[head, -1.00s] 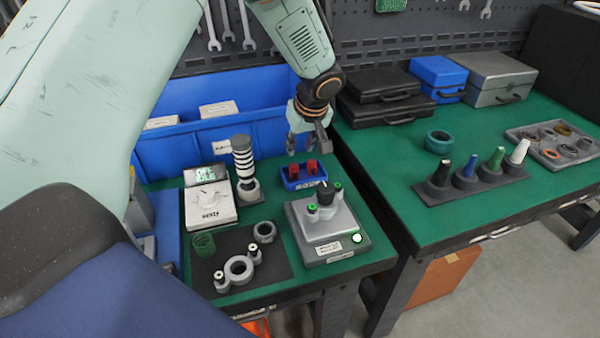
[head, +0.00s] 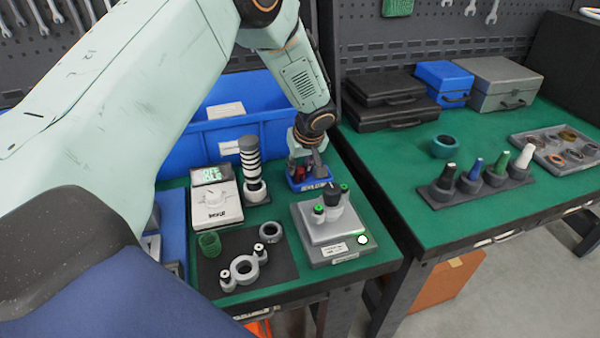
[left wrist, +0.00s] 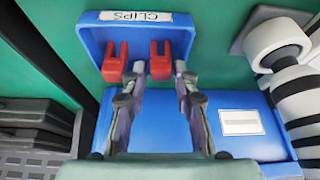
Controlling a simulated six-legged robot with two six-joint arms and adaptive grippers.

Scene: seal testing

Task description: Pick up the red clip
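Two red clips stand in a small blue tray labelled CLIPS (left wrist: 87,45), and this tray (head: 312,186) is at the back of the green bench in the head view. In the left wrist view, one red clip (left wrist: 115,63) is at the left. The other red clip (left wrist: 160,60) is at the right, between my left gripper's fingertips (left wrist: 160,69). The fingers are apart, and I see no clear grip on it. In the head view my left gripper (head: 307,165) is low over the tray and partly hides the clips. My right gripper is not in view.
A large blue bin (head: 200,143) stands behind the tray. A black-and-white striped cylinder (head: 250,160) stands left of the tray. A grey test fixture (head: 325,232) with green-topped posts is in front. A second bench (head: 400,205) is on the right.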

